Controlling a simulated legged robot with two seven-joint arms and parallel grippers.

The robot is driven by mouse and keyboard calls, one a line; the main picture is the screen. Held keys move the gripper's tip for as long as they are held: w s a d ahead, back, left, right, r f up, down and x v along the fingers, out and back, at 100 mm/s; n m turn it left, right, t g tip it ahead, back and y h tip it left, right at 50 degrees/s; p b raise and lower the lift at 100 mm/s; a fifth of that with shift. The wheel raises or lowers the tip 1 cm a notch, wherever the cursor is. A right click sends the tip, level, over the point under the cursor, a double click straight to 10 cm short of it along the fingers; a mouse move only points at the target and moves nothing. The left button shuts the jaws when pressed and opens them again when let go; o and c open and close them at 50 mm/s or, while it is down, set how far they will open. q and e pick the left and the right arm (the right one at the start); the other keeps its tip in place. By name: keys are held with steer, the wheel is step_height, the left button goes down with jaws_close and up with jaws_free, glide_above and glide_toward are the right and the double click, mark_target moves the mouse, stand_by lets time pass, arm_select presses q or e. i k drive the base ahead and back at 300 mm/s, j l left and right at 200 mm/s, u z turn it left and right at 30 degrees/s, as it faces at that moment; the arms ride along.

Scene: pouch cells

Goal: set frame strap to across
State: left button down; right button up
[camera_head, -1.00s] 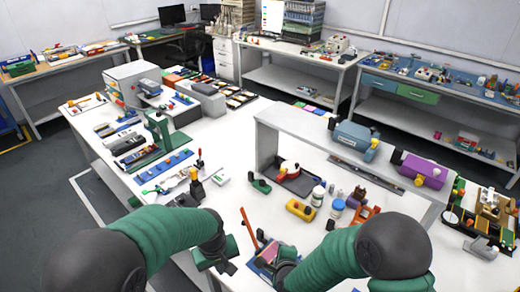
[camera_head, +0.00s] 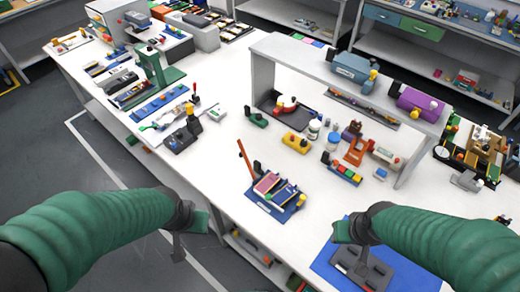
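A blue frame (camera_head: 292,205) with pink and dark blue flat cells lies on the white table, mid-view. An orange-red strap (camera_head: 244,158) stands up, tilted, from its back left side beside a small black knob; it does not lie across the cells. My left gripper (camera_head: 178,250) hangs off the table's front edge, left of the frame, and touches nothing that I can see. My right gripper (camera_head: 350,246) is right of and nearer than the frame, above a dark fixture. The fingers of both grippers are too small and partly hidden to judge their opening.
A dark grey fixture (camera_head: 372,272) on a blue mat (camera_head: 325,262) is under my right gripper. Behind the frame stand a yellow block (camera_head: 297,143), bottles and an orange stand (camera_head: 357,150). A grey raised shelf (camera_head: 300,58) crosses the back.

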mark_target(243, 154)
steer(key=i+j+z, duration=0.1)
steer(key=j+z, duration=0.15)
steer(key=z, duration=0.25)
steer(key=j+z, duration=0.25)
steer(key=z, duration=0.2)
steer(key=j+z, duration=0.25)
steer(key=z, duration=0.25)
steer(key=j+z, duration=0.3)
steer(key=z, duration=0.15)
steer(key=k+j+z, duration=0.15)
steer(key=j, duration=0.45)
steer(key=k+j+z, duration=0.15)
steer(key=k+j, duration=0.2)
steer(key=j, duration=0.25)
steer(key=k+j+z, duration=0.15)
steer(key=k+j, duration=0.2)
steer(key=j, duration=0.2)
steer(key=k+j+z, duration=0.2)
steer(key=j, duration=0.3)
steer(key=k+j+z, duration=0.15)
steer(key=k+j, duration=0.6)
steer(key=i+l+u, duration=0.15)
steer(key=l, duration=0.2)
steer(key=l+u, duration=0.15)
steer(key=l, duration=0.25)
